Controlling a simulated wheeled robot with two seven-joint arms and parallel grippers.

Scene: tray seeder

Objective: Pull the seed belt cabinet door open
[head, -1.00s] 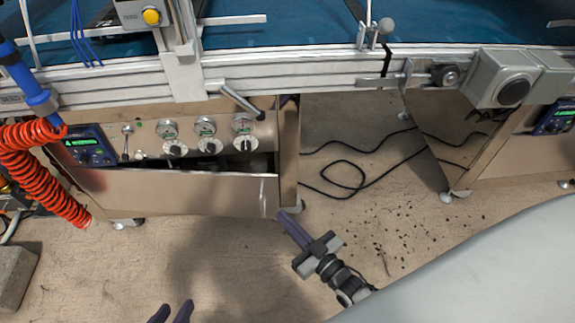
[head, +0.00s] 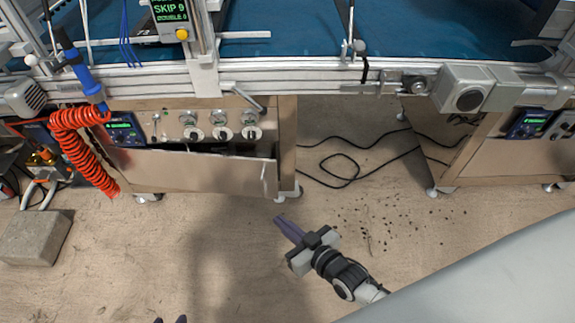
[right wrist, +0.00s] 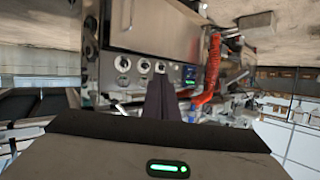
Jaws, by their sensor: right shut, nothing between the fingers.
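The seed belt cabinet's metal door panel (head: 205,172) is at left-centre in the head view, below the row of gauges and knobs. A dark gap shows along its top edge, so it seems to lean out a little. A slim upright handle (head: 264,178) is near its right end. My right gripper (head: 278,220) is shut and empty, in front of and below the door's right corner, apart from it. The panel also shows upside down in the right wrist view (right wrist: 150,28), beyond the dark fingers (right wrist: 161,97). My left gripper (head: 170,320) barely shows at the bottom edge, its two tips apart.
A coiled red hose (head: 82,150) hangs left of the cabinet. A concrete block (head: 35,238) lies on the floor at left. A black cable (head: 345,172) loops on the floor right of the cabinet. The floor in front of the door is clear.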

